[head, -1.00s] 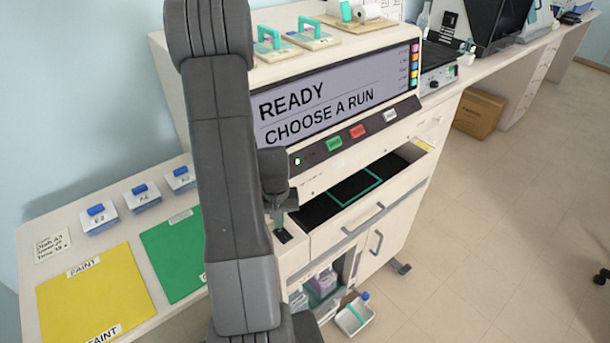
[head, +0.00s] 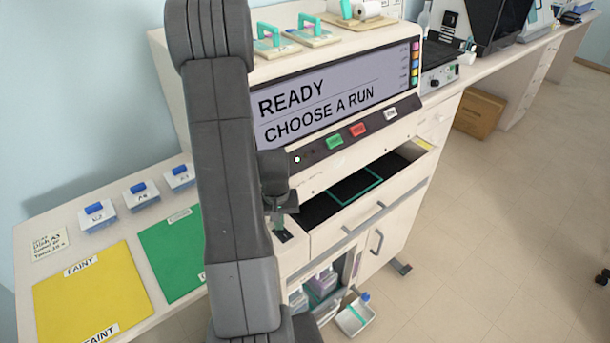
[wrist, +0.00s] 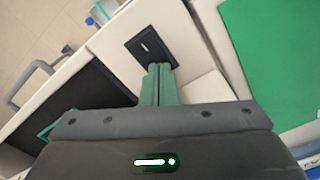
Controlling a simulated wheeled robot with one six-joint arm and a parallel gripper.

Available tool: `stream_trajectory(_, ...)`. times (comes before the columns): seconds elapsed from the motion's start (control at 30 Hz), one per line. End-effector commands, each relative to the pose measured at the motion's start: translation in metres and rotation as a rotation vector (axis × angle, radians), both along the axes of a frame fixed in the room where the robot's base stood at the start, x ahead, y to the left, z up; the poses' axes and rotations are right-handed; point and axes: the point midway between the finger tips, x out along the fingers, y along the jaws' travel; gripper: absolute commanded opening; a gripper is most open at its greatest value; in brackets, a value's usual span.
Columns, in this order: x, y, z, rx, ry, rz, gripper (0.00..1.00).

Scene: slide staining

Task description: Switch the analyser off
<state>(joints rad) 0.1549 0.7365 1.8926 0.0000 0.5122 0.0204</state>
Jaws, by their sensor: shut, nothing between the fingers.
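The analyser (head: 345,55) is a cream cabinet with a lit screen (head: 318,100) reading "READY" and "CHOOSE A RUN". A black switch plate with a small pale mark (wrist: 150,46) is set in its pale top surface in the wrist view. My gripper (wrist: 159,67) has its green fingers shut together and empty, with the tips over the near edge of the plate. I cannot tell whether they touch it. In the head view my arm hides part of the analyser, and my gripper shows just right of it, above the small ledge left of the open drawer.
Green (head: 335,142), red (head: 359,130) and white (head: 390,114) buttons sit below the screen. An open drawer (head: 385,207) with a black inside juts out beside my gripper. Yellow (head: 90,290) and green (head: 170,255) mats lie on the left bench.

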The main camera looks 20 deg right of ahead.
Motion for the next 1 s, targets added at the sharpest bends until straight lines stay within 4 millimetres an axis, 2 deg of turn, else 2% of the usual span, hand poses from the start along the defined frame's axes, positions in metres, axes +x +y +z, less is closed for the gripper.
stream_trajectory(0.37, 0.0, 0.0, 0.001, 0.0, 0.001, 0.0, 0.0)
stream_trajectory(1.0, 0.0, 0.0, 0.051, 0.0, -0.001, 0.0, 0.0)
